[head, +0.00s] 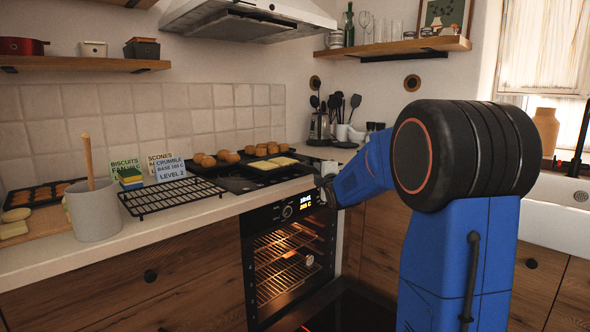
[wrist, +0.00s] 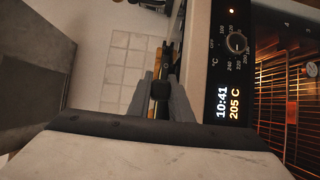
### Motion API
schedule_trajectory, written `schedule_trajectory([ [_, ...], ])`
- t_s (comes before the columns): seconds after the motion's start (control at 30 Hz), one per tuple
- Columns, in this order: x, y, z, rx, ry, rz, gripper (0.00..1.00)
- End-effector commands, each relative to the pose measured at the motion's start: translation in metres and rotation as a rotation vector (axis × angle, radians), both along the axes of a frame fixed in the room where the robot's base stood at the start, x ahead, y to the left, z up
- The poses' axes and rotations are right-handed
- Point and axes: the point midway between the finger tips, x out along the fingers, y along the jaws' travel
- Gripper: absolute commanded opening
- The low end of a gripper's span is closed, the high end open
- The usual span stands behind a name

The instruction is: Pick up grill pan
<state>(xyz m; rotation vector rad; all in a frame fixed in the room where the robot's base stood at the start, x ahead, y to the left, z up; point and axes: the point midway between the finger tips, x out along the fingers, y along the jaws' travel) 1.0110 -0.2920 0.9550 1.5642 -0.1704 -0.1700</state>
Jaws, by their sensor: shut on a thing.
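A dark, shallow pan holding pale flat pieces, seemingly the grill pan (head: 266,174), is at the front right of the hob in the head view. My gripper (head: 322,184) is at its right front side, largely hidden by my blue arm. In the wrist view my gripper (wrist: 160,92) is shut on a narrow dark part between its fingers, seemingly the pan's handle or edge. The pan appears edge-on there, so its contents and full outline are hidden. I cannot tell whether it is clear of the hob.
Trays of brown buns (head: 223,158) stand close behind on the hob. A lit oven (head: 292,262) is below, its door lowered. A black wire rack (head: 170,196), label cards and a grey utensil pot (head: 94,212) occupy the left counter. A hood (head: 245,18) hangs above.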

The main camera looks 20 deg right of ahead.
Motion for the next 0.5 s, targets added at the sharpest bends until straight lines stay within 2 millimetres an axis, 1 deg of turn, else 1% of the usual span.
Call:
schedule_trajectory([
  [0.17,0.0,0.0,0.014,-0.001,-0.004,0.001,0.0],
  [0.5,0.0,0.0,0.072,-0.001,-0.006,0.0,0.0],
])
